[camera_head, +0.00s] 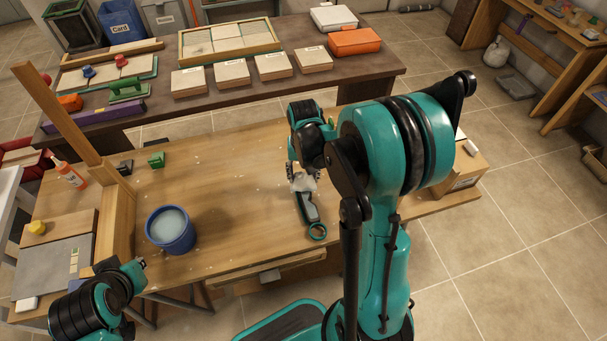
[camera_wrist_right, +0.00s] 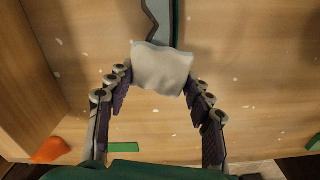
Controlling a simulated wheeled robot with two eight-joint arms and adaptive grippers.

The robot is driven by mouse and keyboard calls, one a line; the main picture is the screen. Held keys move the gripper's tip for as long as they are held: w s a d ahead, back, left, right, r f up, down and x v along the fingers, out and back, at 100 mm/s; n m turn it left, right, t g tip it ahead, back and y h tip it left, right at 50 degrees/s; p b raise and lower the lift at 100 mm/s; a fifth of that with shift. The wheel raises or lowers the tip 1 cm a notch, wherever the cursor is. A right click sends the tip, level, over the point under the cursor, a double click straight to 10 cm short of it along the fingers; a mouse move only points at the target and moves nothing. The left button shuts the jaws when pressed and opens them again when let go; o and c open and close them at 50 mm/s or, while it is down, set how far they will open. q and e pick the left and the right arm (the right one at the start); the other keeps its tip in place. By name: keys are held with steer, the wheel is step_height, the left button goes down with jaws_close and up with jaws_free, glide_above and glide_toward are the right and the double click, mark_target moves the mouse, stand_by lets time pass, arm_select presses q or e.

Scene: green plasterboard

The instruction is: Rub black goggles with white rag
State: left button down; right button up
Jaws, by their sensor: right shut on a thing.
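My right gripper (camera_head: 303,178) is over the middle of the wooden workbench, shut on the white rag (camera_head: 304,183). In the right wrist view the rag (camera_wrist_right: 162,70) hangs bunched between the fingertips (camera_wrist_right: 160,88). A small black object (camera_head: 125,167) lies on the bench at the left, beside a green block; it may be the black goggles, but it is too small to tell. The rag is well to the right of it. My left gripper (camera_head: 138,266) is at the lower left, and its fingers are too unclear to read.
A grey-and-teal tool (camera_head: 308,210) with a ring end lies just in front of the rag. A blue bucket (camera_head: 170,229) stands left of centre. A wooden post frame (camera_head: 115,220), a glue bottle (camera_head: 70,175) and a green block (camera_head: 156,159) are at the left. The bench between bucket and tool is clear.

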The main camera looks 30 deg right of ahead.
mark_target(303, 173)
steer(key=shift+f+b, duration=0.8)
steer(key=shift+f, duration=0.2)
steer(key=shift+s, duration=0.1)
steer(key=shift+s+a+r, duration=0.1)
steer(key=shift+s+a, duration=0.15)
steer(key=shift+s, duration=0.7)
steer(key=shift+s+a+r, duration=0.1)
steer(key=shift+s+a, duration=0.1)
steer(key=shift+s, duration=0.7)
steer(key=shift+f, duration=0.25)
steer(key=shift+w+d+b, duration=0.2)
steer(key=shift+w+d, duration=0.05)
steer(key=shift+w, duration=0.7)
steer(key=shift+w+d+b, duration=0.2)
steer(key=shift+w, duration=0.75)
steer(key=shift+w+r+p, duration=0.25)
steer(key=shift+r+p, duration=0.35)
steer(key=shift+p, duration=0.05)
steer(key=r+p, duration=0.1)
steer(key=r, duration=0.1)
steer(key=r+p, duration=0.2)
steer(key=shift+s+r, duration=0.2)
steer(key=shift+r, duration=0.15)
